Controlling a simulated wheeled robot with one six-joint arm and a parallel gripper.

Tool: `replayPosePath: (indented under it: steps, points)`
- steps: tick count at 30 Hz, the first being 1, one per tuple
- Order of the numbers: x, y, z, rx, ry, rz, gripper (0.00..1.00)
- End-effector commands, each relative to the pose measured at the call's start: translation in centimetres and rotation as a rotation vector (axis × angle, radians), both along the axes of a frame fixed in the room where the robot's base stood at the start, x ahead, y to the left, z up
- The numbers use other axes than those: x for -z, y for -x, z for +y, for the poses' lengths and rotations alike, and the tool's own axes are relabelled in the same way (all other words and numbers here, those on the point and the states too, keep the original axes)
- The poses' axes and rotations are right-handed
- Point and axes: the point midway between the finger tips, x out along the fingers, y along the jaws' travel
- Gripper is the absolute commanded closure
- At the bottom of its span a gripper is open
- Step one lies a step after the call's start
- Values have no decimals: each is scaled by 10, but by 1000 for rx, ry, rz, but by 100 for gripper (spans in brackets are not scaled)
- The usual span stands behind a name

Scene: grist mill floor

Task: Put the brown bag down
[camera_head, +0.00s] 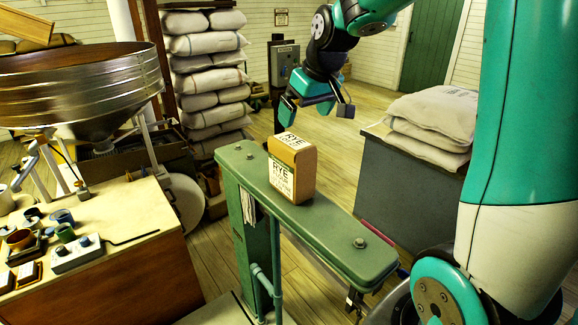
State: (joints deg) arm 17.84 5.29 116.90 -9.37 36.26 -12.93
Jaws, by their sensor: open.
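The brown bag (304,172) carries a white label reading "RYE". It stands upright on the flat top of a green metal beam or stand (334,236), near the middle of the picture. My gripper (309,119) is above and just behind the bag in the picture. Its jaws are open and empty, with a visible gap between it and the bag. The bag's far side is hidden.
A grey bin or counter (400,196) with white sacks (436,122) stands at right. A metal hopper (85,90) and wooden workbench (120,262) with small items are at left. Stacked sacks (205,75) stand behind.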

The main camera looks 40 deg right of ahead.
Motion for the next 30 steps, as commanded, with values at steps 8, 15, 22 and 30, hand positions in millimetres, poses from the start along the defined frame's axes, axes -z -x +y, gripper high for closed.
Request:
replayPosePath:
  steps: [8,15,22,30]
  points:
    - [8,80,143,-296,-116,90,0]
    - [25,208,232,-582,-207,231,0]
    - [30,236,238,-637,-221,268,0]
    - [41,235,238,-634,-221,266,0]
